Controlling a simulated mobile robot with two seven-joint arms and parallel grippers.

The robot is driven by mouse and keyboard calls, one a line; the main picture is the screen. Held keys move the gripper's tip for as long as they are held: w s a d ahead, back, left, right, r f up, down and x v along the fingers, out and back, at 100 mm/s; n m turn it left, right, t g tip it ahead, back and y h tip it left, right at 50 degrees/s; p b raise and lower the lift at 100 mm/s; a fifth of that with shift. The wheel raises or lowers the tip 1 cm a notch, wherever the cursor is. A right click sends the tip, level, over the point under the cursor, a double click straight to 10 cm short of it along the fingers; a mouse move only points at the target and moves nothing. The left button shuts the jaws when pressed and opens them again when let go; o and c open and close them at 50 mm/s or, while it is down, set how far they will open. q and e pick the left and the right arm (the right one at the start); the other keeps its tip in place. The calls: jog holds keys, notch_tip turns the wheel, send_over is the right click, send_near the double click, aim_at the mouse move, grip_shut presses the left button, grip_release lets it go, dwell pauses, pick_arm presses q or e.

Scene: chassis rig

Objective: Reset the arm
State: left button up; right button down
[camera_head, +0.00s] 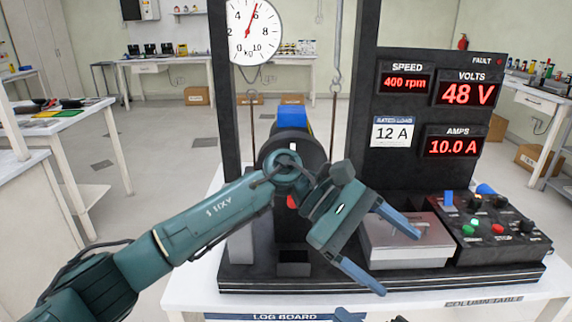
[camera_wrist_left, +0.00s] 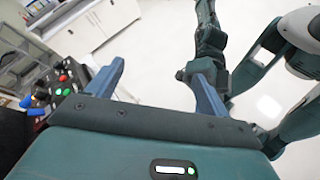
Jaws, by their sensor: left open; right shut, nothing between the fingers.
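My left arm comes in from the left in the head view, across the front of the rig. Its gripper (camera_head: 401,262) is open and empty, its two blue fingers apart in front of the metal box. In the left wrist view the same gripper (camera_wrist_left: 163,88) shows its fingers spread with nothing between them. Of my right gripper (camera_head: 347,314), only a small blue part shows at the bottom edge of the head view, near the log board; it is shut and empty. Most of my right arm is out of the head view.
The black rig stands on a white table, with a dial (camera_head: 252,31), a display panel (camera_head: 430,100), a metal box (camera_head: 405,250) and a control box (camera_head: 492,232) with buttons. A motor (camera_head: 291,143) is partly behind my left arm. Open floor lies left of the table.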

pick_arm(q)
jog(key=w+a+f+m+t+h+p, duration=0.1)
jog(key=w+a+m+t+h+p, duration=0.3)
jog(key=m+t, duration=0.95)
jog(key=w+a+f+m+t+h, duration=0.1)
jog(key=a+m+t+h, duration=0.45)
jog(key=m, duration=1.35)
jog(key=s+a+f+n+t+y+p, duration=0.1)
jog(key=a+f+n+t+y, duration=0.4)
jog(key=a+f+n+y, duration=0.5)
jog(key=s+a+f+n+g+y+p, duration=0.2)
jog(key=s+a+f+n+g+y, duration=0.4)
jog(key=s+a+f+n, duration=0.3)
jog(key=s+f+n+y, duration=0.1)
jog(key=s+f+n, duration=0.3)
jog(key=s, duration=0.1)
jog(key=shift+s+f+n, duration=0.2)
jog(key=shift+s+n, duration=0.15)
jog(key=shift+s, duration=0.05)
pick_arm(e)
jog(key=s+d+f+m+g+h, duration=0.1)
jog(key=s+d+f+m+h, duration=0.1)
jog(key=f+m, duration=0.4)
jog(key=s+d+f+m+g+h, duration=0.2)
jog(key=s+f+m+h, duration=0.3)
jog(key=m, duration=0.6)
jog(key=shift+s+d+f, duration=0.25)
jog(key=shift+s+f, duration=0.2)
jog(key=shift+f, duration=0.45)
